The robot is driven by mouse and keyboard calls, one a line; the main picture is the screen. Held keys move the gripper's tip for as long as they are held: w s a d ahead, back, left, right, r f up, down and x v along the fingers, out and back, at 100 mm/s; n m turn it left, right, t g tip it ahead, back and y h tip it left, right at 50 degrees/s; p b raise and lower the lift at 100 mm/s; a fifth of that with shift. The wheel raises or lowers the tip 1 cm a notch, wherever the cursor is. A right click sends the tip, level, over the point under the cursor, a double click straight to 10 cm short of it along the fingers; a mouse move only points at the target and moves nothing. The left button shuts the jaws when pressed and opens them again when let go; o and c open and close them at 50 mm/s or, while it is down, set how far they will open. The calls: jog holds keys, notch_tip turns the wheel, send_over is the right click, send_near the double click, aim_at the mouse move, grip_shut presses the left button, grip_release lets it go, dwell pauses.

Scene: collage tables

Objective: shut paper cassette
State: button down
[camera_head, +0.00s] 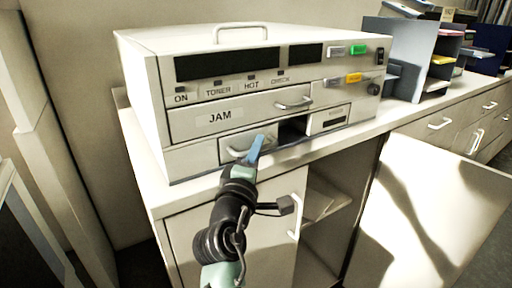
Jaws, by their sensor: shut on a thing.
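A cream printer-like machine (150,95) stands on the counter. The paper cassette (230,140), a low drawer with a curved handle (236,153), sits in its bottom row. Its front stands out from the machine, and a dark opening (293,130) shows to its right. My gripper (256,148), with blue fingers, is shut on the cassette's handle at its right end. The fingers cover part of the handle and the drawer front, so the exact grip is hard to see.
A drawer marked JAM (250,116) above the cassette looks closed. Below the counter (345,135), a cabinet door (425,205) stands wide open at the right, beside open shelves (318,203). A desk organiser (440,65) stands on the counter to the right.

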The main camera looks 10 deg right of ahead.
jog(key=shift+w+a+r, duration=0.1)
jog(key=shift+a+r, duration=0.1)
jog(key=c, duration=1.2)
grip_release()
jog(key=shift+o, duration=0.2)
jog(key=shift+f, duration=0.1)
jog(key=shift+s+a+f, duration=0.15)
jog(key=shift+s+f, duration=0.05)
jog(key=shift+s, duration=0.1)
jog(key=v, duration=1.2)
jog(key=shift+s, duration=0.2)
jog(key=shift+r, duration=0.25)
